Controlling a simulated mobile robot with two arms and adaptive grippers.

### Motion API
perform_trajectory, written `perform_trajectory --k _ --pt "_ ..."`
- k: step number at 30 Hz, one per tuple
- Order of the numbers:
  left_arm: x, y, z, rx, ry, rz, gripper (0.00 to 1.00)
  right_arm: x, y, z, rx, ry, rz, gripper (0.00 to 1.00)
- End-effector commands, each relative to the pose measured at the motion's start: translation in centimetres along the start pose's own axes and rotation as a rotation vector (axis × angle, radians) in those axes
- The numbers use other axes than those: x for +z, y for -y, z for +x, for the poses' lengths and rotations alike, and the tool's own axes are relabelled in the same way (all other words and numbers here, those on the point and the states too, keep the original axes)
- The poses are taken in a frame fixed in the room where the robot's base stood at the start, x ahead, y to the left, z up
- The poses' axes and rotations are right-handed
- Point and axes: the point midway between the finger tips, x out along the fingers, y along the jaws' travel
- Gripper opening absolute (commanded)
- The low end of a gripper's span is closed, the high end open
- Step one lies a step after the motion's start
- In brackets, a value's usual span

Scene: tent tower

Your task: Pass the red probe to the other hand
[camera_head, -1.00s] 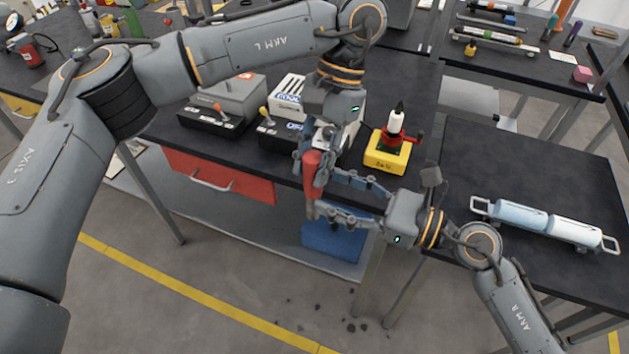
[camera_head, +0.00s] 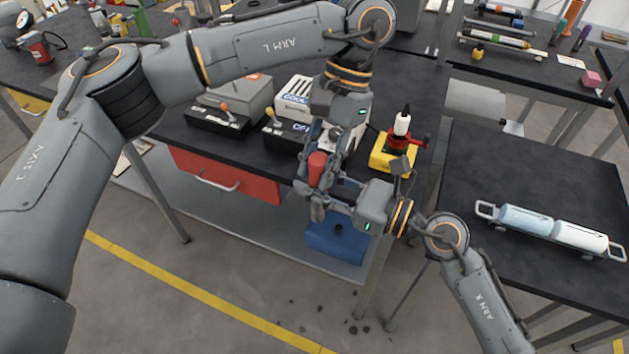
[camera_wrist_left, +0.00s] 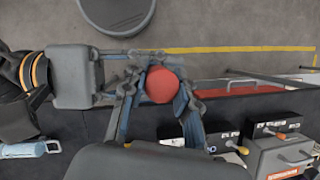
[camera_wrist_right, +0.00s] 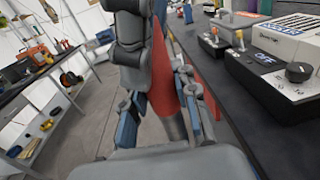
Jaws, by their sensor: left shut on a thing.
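The red probe (camera_head: 317,170) is upright above the floor, in front of the dark bench, with a grey lower end. My left gripper (camera_head: 316,160) comes from above and is shut on its red part. The left wrist view shows the round red end of the probe (camera_wrist_left: 162,85) between the left fingers. My right gripper (camera_head: 322,203) comes from the right, lower down, at the probe's lower part. In the right wrist view the probe (camera_wrist_right: 163,85) stands between the right fingers (camera_wrist_right: 165,118), which are apart, with a gap on its left side.
Behind the grippers, the bench carries grey control boxes (camera_head: 218,118) and a yellow block with a red holder and white bottle (camera_head: 394,155). A blue box (camera_head: 337,238) sits on the lower shelf. A side table (camera_head: 540,185) holds a blue-and-white cylinder rack.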

Motion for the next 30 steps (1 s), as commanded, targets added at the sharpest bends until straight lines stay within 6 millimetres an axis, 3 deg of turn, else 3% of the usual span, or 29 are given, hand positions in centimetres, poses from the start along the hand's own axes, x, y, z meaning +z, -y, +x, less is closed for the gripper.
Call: perform_trajectory --k 5,6,10,22,30 --pt "-0.2 0.1 -0.1 0.0 -0.009 -0.006 0.0 0.0 -0.5 0.1 0.012 0.0 0.002 0.0" --pt "-0.2 0.1 -0.1 0.0 -0.009 -0.006 0.31 0.1 -0.5 0.1 0.013 0.001 0.002 0.0" --pt "-0.2 0.1 -0.1 0.0 -0.008 -0.006 0.56 0.1 -0.5 0.1 0.011 0.001 0.002 0.0" --pt "-0.1 0.1 -0.8 -0.001 -0.007 -0.005 0.56 0.1 -0.3 0.1 0.008 0.001 0.001 0.0" --pt "-0.1 0.1 -6.0 -0.006 -0.011 -0.009 0.56 0.1 -0.3 0.1 0.007 0.001 0.001 0.0"
